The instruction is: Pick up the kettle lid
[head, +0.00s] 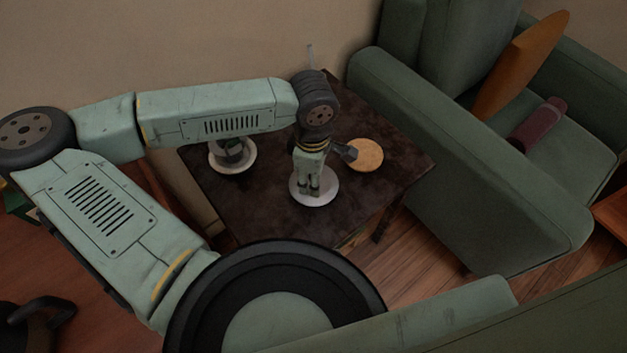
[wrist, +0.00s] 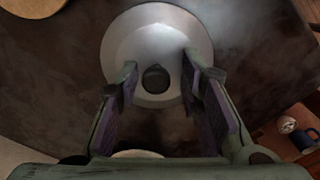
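The kettle lid (wrist: 156,38) is a round, pale silver disc with a dark knob (wrist: 156,78) at its middle. In the head view the lid (head: 326,193) lies on the dark table (head: 270,200), partly hidden by my gripper (head: 314,188). My gripper points down over the lid. In the wrist view my gripper (wrist: 158,80) is open, with one finger on each side of the knob and clear gaps to it. Nothing is held. I cannot tell how far the fingertips are above the lid.
A round wooden board (head: 366,155) lies on the table right of the lid, with a dark object at its left edge. A dark cup on a white saucer (head: 246,166) stands to the left. A green sofa (head: 460,170) borders the table's right side. A blue mug (wrist: 304,138) sits lower right.

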